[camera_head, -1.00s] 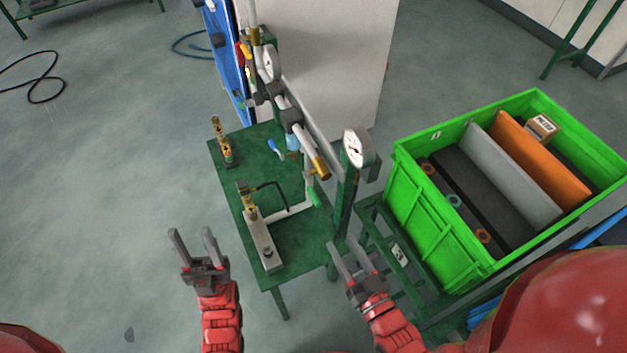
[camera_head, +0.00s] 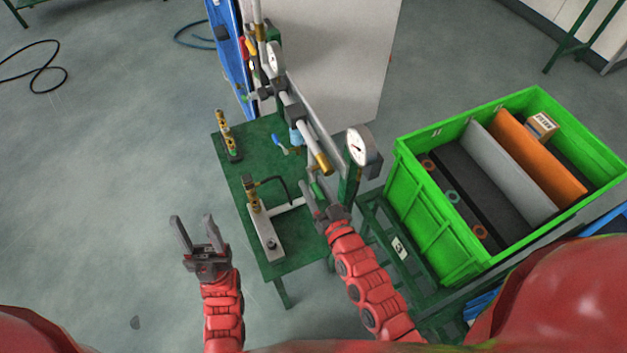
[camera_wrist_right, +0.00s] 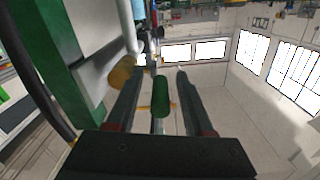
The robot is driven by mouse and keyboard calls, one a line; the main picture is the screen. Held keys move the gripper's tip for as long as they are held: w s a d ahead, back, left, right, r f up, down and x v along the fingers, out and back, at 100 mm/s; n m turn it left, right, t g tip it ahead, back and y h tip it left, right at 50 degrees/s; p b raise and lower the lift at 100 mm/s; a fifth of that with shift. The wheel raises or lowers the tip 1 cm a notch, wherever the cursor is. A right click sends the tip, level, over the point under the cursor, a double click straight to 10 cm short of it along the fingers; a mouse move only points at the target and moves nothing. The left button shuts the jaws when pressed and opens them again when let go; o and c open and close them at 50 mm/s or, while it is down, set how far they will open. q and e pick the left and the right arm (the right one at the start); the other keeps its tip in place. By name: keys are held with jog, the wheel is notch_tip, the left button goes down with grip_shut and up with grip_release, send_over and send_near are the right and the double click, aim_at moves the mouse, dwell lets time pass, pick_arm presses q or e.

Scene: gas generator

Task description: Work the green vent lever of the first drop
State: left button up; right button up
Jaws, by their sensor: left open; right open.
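The green vent lever (camera_wrist_right: 160,97) shows in the right wrist view between the two open fingers of my right gripper (camera_wrist_right: 157,85). It does not look gripped. In the head view, the green lever (camera_head: 317,190) sits low on the pipework, beside the fingertips of my right gripper (camera_head: 322,197), which hide part of it. A brass fitting (camera_wrist_right: 122,72) on the pipe end is left of the fingers in the wrist view. My left gripper (camera_head: 194,232) is open and empty, left of the green table.
The green table (camera_head: 238,180) carries brass fittings (camera_head: 223,135) and a grey block (camera_head: 268,240). A pressure gauge (camera_head: 360,145) stands above my right gripper. A blue lever (camera_head: 278,143) is on the pipework. A green crate (camera_head: 425,215) stands close on the right.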

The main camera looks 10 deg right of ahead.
jog(key=shift+w+a, duration=0.15)
jog(key=shift+w, duration=0.25)
jog(key=shift+c, duration=0.2)
grip_shut()
dwell(1.1)
